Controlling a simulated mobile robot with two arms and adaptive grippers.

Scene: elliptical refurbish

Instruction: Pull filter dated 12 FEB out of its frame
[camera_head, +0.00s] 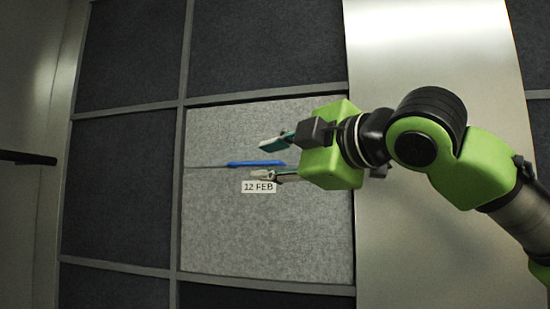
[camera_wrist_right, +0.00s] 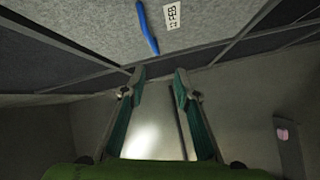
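The filter (camera_head: 270,240) is a light grey felt panel with a white label (camera_head: 259,187) that reads 12 FEB. A blue strip handle (camera_head: 256,164) lies across its middle, just above the label. The filter sits in a cell of the grey frame (camera_head: 182,140). My right gripper (camera_head: 270,160) is open in front of the filter near the handle's right end, its fingers apart. In the right wrist view, the handle (camera_wrist_right: 147,28) and the label (camera_wrist_right: 172,15) lie beyond the open, empty fingers (camera_wrist_right: 160,78). My left gripper is not in view.
Dark panels (camera_head: 128,55) fill the surrounding cells of the frame. A plain pale metal surface (camera_head: 440,60) stands to the right. A dark bar (camera_head: 28,157) juts in at the left edge.

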